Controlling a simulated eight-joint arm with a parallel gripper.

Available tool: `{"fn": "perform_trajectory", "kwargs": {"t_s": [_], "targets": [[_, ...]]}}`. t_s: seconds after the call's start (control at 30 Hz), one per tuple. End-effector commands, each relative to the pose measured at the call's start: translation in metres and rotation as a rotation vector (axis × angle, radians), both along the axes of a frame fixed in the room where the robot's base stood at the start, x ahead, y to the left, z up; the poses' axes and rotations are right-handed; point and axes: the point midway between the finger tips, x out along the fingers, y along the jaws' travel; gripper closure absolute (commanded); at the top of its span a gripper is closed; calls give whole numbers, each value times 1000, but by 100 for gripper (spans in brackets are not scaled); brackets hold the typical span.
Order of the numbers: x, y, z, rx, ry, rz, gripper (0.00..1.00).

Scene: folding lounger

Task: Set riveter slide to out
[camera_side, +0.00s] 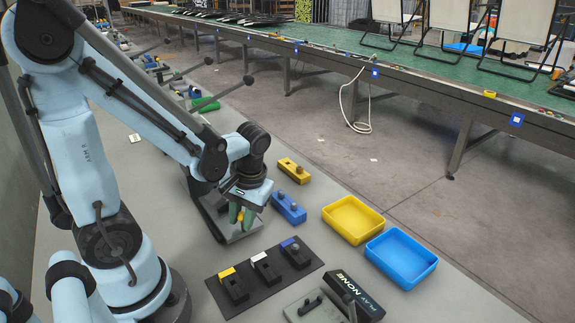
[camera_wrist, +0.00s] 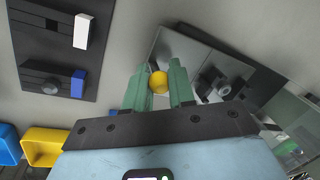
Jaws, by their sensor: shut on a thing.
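My gripper (camera_side: 241,214) is low over a grey metal machine (camera_side: 219,220), which I take to be the riveter, just right of my arm's base. In the wrist view, the green fingers of my gripper (camera_wrist: 159,78) are closed on a round yellow knob (camera_wrist: 158,82). The riveter (camera_wrist: 203,60) spreads behind and right of the fingers there, with a grey plate and round metal parts. The fingers and arm hide much of the slide, and I cannot tell its position.
A black board (camera_side: 241,300) with yellow, white and blue-marked switches lies in front. A yellow tray (camera_side: 353,219) and a blue tray (camera_side: 401,258) stand to the right. A blue block (camera_side: 289,207), a yellow block (camera_side: 294,169) and a black box (camera_side: 355,295) are nearby.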

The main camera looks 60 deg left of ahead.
Motion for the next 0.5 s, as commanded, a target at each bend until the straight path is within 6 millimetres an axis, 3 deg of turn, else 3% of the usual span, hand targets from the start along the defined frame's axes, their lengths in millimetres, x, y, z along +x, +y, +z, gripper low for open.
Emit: {"fn": "perform_trajectory", "kwargs": {"t_s": [0.17, 0.2, 0.3, 0.33, 0.5], "targets": [[2, -6, 0, -20, -2, -9, 100], [1, -6, 0, -21, -2, -10, 73], [1, -6, 0, -19, -1, -9, 58], [1, -5, 0, -19, -1, -8, 53], [1, -5, 0, -17, 0, -6, 53]]}}
